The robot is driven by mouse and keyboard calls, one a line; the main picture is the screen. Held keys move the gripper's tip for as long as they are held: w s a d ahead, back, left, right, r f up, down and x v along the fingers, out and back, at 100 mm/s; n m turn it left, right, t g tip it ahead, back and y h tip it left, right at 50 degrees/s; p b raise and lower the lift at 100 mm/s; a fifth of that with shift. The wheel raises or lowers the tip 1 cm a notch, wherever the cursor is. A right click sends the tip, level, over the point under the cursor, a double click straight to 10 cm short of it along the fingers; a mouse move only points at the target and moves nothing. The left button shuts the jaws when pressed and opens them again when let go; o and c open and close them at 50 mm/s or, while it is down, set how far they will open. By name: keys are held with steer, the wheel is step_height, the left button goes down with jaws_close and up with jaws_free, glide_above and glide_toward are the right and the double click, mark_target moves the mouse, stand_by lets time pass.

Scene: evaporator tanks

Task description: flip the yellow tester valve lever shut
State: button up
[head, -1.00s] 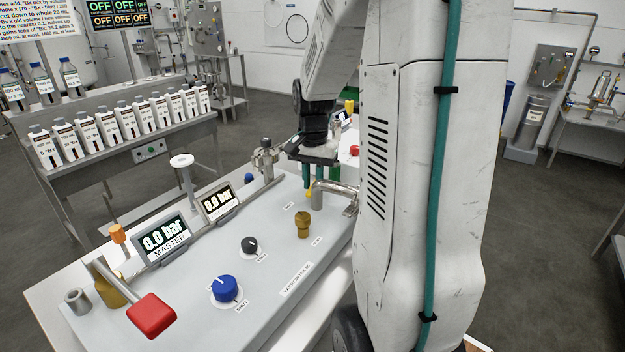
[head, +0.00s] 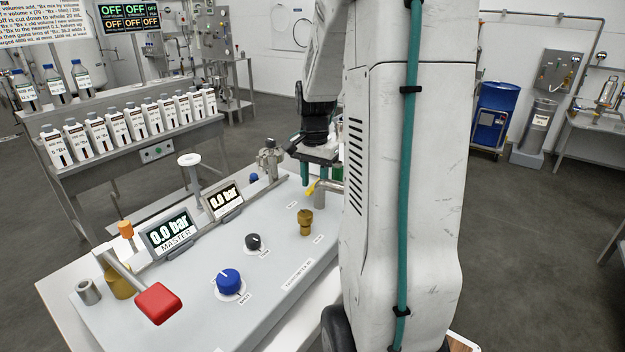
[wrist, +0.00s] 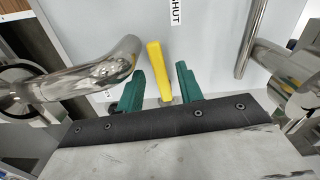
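The yellow tester valve lever (wrist: 155,68) stands between the two green fingertips of my gripper (wrist: 161,85) in the wrist view, with a gap to the right finger and a smaller one to the left finger. My gripper is open around it. In the head view the yellow lever (head: 311,188) shows as a small tip beside the green fingers of my gripper (head: 308,178), at the far end of the grey panel. A label reading "SHUT" (wrist: 175,12) lies on the panel just beyond the lever. The lever's base is hidden.
A curved steel pipe (wrist: 100,75) lies close left of my gripper in the wrist view, and a thin steel rod (wrist: 250,40) stands to the right. On the grey panel (head: 200,290) are a brass fitting (head: 305,222), a blue knob (head: 229,281) and a red-handled lever (head: 157,302).

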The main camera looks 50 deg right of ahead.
step_height(320, 180, up, 8)
steer(key=shift+f, duration=0.1)
stand_by(0.5)
